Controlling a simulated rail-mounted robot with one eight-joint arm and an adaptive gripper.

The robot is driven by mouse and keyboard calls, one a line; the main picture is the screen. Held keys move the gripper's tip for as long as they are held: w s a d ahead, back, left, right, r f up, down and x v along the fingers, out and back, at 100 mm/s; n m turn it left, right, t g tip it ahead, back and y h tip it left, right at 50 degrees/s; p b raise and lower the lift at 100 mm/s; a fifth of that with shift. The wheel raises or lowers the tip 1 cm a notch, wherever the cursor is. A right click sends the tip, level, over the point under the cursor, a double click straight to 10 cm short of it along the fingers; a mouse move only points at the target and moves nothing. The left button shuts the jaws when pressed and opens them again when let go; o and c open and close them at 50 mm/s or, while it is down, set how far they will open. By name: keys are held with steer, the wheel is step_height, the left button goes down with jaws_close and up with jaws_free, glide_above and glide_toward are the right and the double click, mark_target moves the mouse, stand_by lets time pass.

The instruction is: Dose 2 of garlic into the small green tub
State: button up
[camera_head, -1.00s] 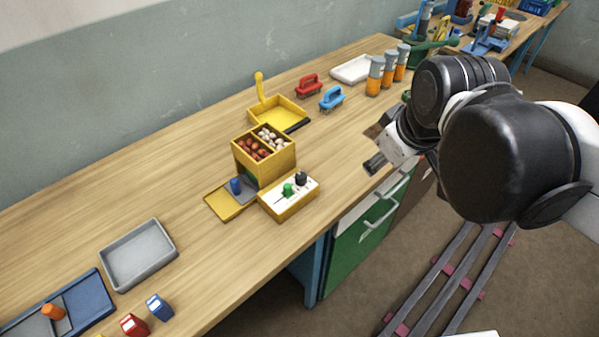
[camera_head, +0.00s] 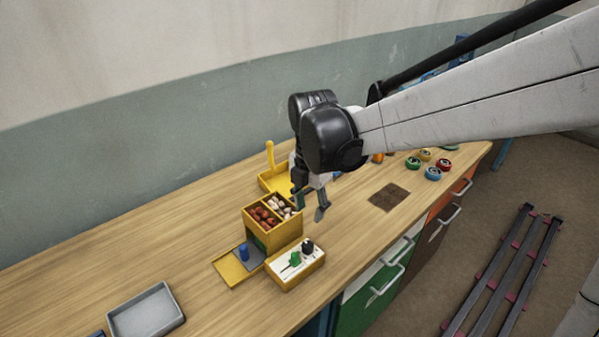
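A yellow wooden dispenser box (camera_head: 285,236) stands on the bench with two open compartments on top. The right one holds whitish bulbs that look like garlic (camera_head: 283,208); the left one holds reddish-brown pieces (camera_head: 261,216). A grey slide with a blue knob (camera_head: 244,253) sits at its lower front, over a yellow tray (camera_head: 230,270). A control box (camera_head: 296,266) with a green and a black knob stands beside it. My gripper (camera_head: 310,204) points down just behind and right of the dispenser, fingers apart, nothing visible between them. I cannot make out a small green tub for certain.
A yellow scoop tray (camera_head: 270,181) lies behind the dispenser, partly hidden by my gripper. A grey tray (camera_head: 146,313) lies at front left. A brown mat (camera_head: 389,197) and several coloured round tins (camera_head: 433,173) lie to the right.

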mark_target(307, 244)
step_height(307, 244, down, 14)
steer(key=shift+w+a+f, duration=0.1)
steer(key=shift+a, duration=0.05)
stand_by(0.6)
steer(key=shift+c, duration=0.4)
jaws_close()
steer(key=m+b, duration=0.4)
steer(key=m, duration=0.1)
steer(key=shift+f+m, duration=0.1)
steer(key=shift+m, duration=0.2)
steer(key=m+b, duration=0.3)
steer(key=m, duration=0.3)
steer(key=shift+w, duration=0.1)
steer(key=shift+r+m, duration=0.2)
steer(key=shift+m, duration=0.2)
